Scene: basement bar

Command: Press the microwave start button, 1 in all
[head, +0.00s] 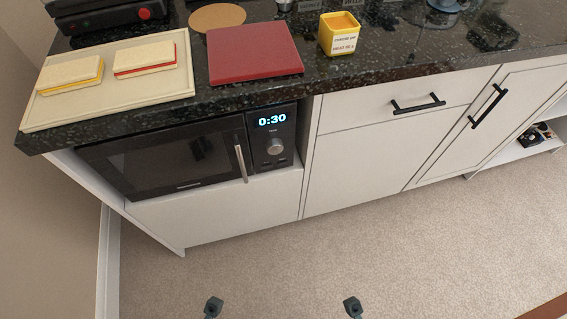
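A black microwave (170,157) is built into the cabinet under the counter at the left, with its door closed. A silver vertical handle (241,163) is at the door's right edge. The control panel (272,140) right of it has a display (272,119) reading 0:30, a round knob (275,146) and small buttons low on the panel, too small to read. At the bottom edge, two dark gripper parts show: my left (213,307) and my right (353,307). Both are well below and apart from the microwave. Their fingers are not clear enough to judge.
On the dark counter are a cream tray (60,117) with two sandwiches, a red board (252,52), a round cork mat (217,17) and a yellow labelled container (339,34). Black handles (418,104) stick out from the cabinets at right. The carpet (330,255) in front is clear.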

